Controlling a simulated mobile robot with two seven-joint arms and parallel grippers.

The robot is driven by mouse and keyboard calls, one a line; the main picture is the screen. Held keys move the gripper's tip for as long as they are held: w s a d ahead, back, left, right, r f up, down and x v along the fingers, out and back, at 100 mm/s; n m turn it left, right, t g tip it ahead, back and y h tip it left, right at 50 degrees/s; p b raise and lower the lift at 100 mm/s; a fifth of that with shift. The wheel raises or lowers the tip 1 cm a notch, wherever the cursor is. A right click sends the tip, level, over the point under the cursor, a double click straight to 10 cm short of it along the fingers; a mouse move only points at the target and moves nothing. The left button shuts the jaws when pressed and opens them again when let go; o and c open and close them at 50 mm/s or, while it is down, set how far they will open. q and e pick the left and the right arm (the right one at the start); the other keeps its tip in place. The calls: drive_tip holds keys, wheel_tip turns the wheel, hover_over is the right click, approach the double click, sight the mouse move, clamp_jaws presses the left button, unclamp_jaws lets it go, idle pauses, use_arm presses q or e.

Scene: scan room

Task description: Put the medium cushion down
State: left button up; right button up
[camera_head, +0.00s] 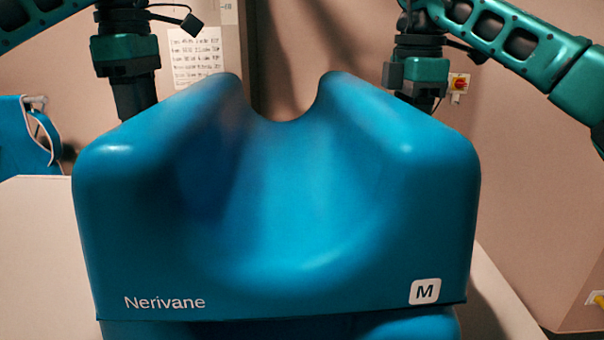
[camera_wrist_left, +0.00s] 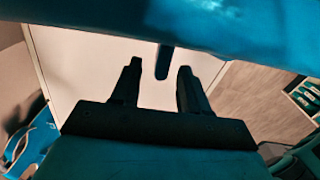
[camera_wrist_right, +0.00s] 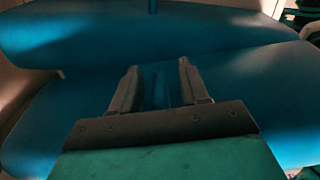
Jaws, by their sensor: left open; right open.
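The medium cushion (camera_head: 300,240) is a big blue block with a scooped top, marked "Nerivane" and "M". It fills the middle of the head view. It sits directly above another blue body (camera_head: 400,327), mostly hidden beneath it. My right gripper (camera_wrist_right: 158,66) is open in front of blue surfaces. In the head view both grippers are at the cushion's far side corners, fingertips hidden. I cannot tell whether they touch it.
A pale table top (camera_head: 35,230) extends on both sides of the cushion. A blue chair-like item (camera_head: 25,135) stands at the far left.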

use_arm(q)
wheel_tip(320, 180, up, 4)
drive_tip(key=shift+r, duration=0.1)
use_arm(e)
drive_tip(key=shift+r, duration=3.75)
